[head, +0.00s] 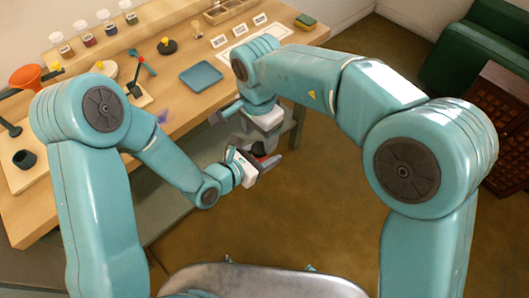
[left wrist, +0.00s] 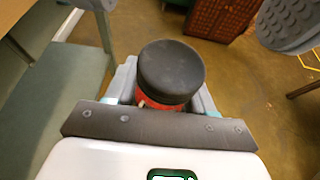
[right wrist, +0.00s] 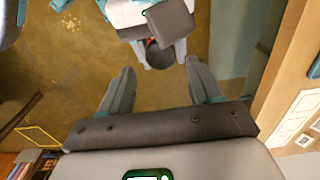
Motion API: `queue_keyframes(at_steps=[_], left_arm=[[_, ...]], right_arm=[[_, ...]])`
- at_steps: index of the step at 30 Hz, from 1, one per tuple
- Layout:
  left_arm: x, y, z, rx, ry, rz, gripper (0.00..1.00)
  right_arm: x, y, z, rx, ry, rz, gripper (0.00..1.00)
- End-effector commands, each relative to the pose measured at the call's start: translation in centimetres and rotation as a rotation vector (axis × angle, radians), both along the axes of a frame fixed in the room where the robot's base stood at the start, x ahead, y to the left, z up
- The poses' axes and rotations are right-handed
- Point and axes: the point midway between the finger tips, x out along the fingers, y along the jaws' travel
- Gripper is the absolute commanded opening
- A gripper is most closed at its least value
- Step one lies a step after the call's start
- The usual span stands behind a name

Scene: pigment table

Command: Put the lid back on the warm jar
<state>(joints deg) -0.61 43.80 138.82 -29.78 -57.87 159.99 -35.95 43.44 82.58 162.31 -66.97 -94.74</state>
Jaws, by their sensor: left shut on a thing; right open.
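A jar with a red body (left wrist: 160,105) and a wide black lid (left wrist: 172,68) is in my left gripper (head: 262,160), clear of the table. The lid sits on top of the jar; whether it is fully seated I cannot tell. In the right wrist view the dark lid (right wrist: 158,56) shows just beyond my fingertips. My right gripper (right wrist: 160,68) is open and empty, its two fingers apart and facing the jar. In the head view it hangs just above the left gripper. The left fingers hide much of the jar's body.
The wooden table (head: 185,110) holds a blue tray (head: 201,76), an orange funnel (head: 27,77), a dark cup (head: 25,159) and a sponge (head: 305,21). Several jars (head: 86,36) stand at the back. Open floor (head: 300,215) lies below the grippers.

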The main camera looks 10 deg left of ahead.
Motion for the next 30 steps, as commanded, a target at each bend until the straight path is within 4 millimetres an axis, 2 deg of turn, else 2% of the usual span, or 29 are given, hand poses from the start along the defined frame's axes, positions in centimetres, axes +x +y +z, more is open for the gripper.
queue_keyframes(at_steps=[3, 7, 19, 20, 24, 25, 30], left_arm=[[0.0, 0.0, 0.0, -0.001, -0.001, 0.000, 0.00], [0.0, 0.0, 0.0, -0.001, -0.001, 0.000, 0.00], [0.0, 0.0, 0.0, -0.001, -0.001, 0.000, 0.00], [0.0, 0.0, 0.0, -0.001, -0.001, 0.000, 0.00], [0.0, 0.0, 0.0, -0.001, -0.001, 0.000, 0.00], [0.0, 0.0, 0.0, 0.000, -0.001, 0.001, 0.00], [0.0, 0.0, 0.0, 0.000, -0.001, 0.001, 0.00]], right_arm=[[0.0, -0.1, -1.9, -0.002, 0.001, 0.001, 0.63], [0.0, 0.0, -3.3, -0.001, 0.001, 0.000, 0.63], [0.0, 0.0, -4.0, 0.002, -0.001, 0.000, 0.63], [0.0, 0.0, -4.0, 0.002, -0.001, 0.000, 0.57], [0.0, 0.0, -4.0, 0.001, -0.001, 0.000, 0.11], [0.0, 0.0, -4.0, 0.001, -0.001, 0.000, 0.06], [0.0, 0.0, -4.0, 0.000, 0.000, -0.010, 0.06]])
